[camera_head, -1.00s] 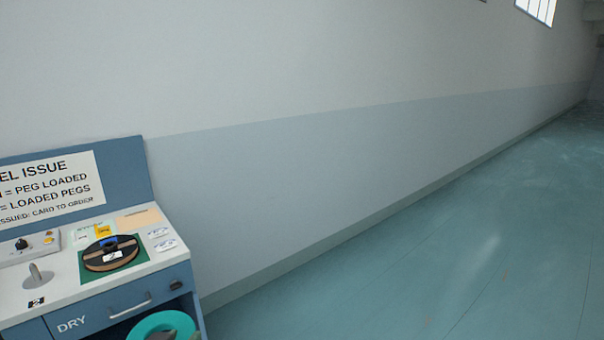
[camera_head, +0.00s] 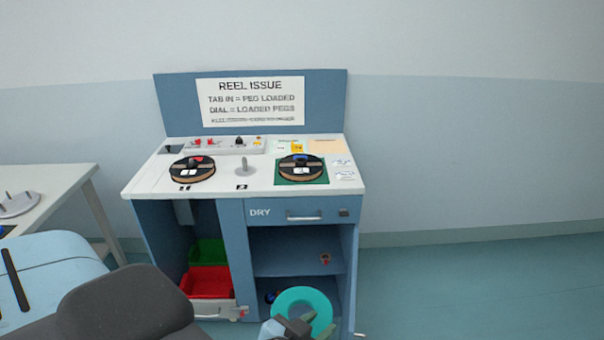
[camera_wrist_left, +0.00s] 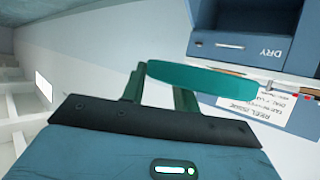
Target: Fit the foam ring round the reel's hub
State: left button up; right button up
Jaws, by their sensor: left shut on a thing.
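The teal foam ring (camera_head: 303,294) is at the bottom of the head view, in front of the cabinet's open shelf. My left gripper (camera_head: 292,325) is shut on it. In the left wrist view the ring (camera_wrist_left: 205,79) shows nearly edge-on between the fingers (camera_wrist_left: 160,85). Two black and brown reels lie flat on the cabinet top. The left reel (camera_head: 192,173) has a red tab. The right reel (camera_head: 300,173) has a blue tab and lies on a green mat (camera_head: 283,180). The ring is apart from both reels. My right gripper is not in view.
A bare grey peg (camera_head: 244,167) stands between the reels. A control box (camera_head: 225,145) and the REEL ISSUE sign (camera_head: 250,101) are behind. A red bin (camera_head: 208,282) and a green bin (camera_head: 206,251) sit below left. A white table (camera_head: 60,180) stands left; the right floor is clear.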

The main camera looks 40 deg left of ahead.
aim_at(302, 164)
jog(key=i+j+z, duration=0.2)
jog(key=j+z, duration=0.25)
jog(key=j, duration=1.1)
jog(key=k+j+z, duration=0.1)
jog(key=j+z, duration=0.35)
jog(key=j, duration=1.05)
jog(key=k+l, duration=0.1)
jog(key=i+j, duration=0.3)
